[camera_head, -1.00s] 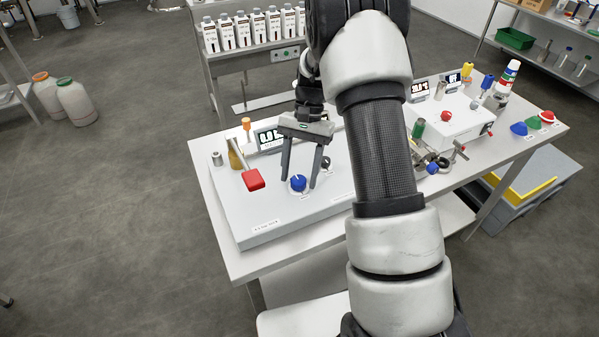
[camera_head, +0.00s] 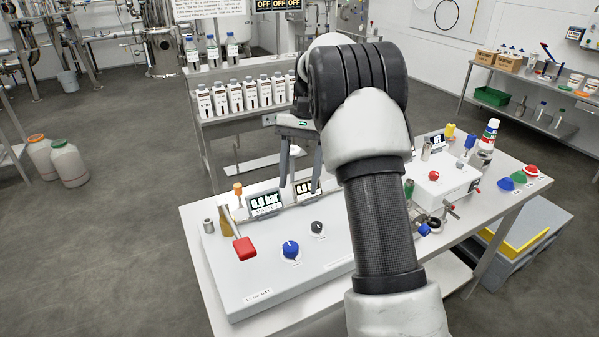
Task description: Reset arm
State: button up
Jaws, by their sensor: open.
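My gripper (camera_head: 298,186) is open and empty, with its two dark fingers pointing down. It hangs over the back edge of the grey control panel (camera_head: 262,288), in front of the small displays. My arm reaches forward from the bottom right, bent at the elbow, and hides part of the table's middle. On the panel, the blue knob (camera_head: 291,249), the black knob (camera_head: 318,228) and the red-ended lever (camera_head: 244,247) stand clear of the fingers. A display (camera_head: 265,202) reads "0.0 bar".
A white box with a red knob (camera_head: 434,176) stands right of my arm on the same table. A shelf of white bottles (camera_head: 236,98) stands behind. Grey and yellow crates (camera_head: 520,228) sit on the floor at right. The floor at left is open, with two capped jugs (camera_head: 67,163).

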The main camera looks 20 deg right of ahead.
jog(key=shift+w+d+r, duration=0.1)
jog(key=shift+w+r, duration=0.1)
jog(key=shift+r, duration=0.35)
jog(key=shift+r, duration=0.1)
jog(key=s+a+r+n+t+h, duration=0.1)
jog(key=s+a+r+n+t, duration=0.25)
jog(key=s+r, duration=0.8)
jog(key=s+f+n+t, duration=0.1)
jog(key=s+t, duration=0.1)
jog(key=s, duration=0.6)
jog(key=s+f+n+t+h, duration=0.1)
jog(key=s+n+t, duration=0.1)
jog(key=s, duration=0.6)
jog(key=shift+a+t+p, duration=0.3)
jog(key=shift+t+p, duration=0.05)
jog(key=shift+t, duration=0.5)
jog(key=shift+f, duration=0.1)
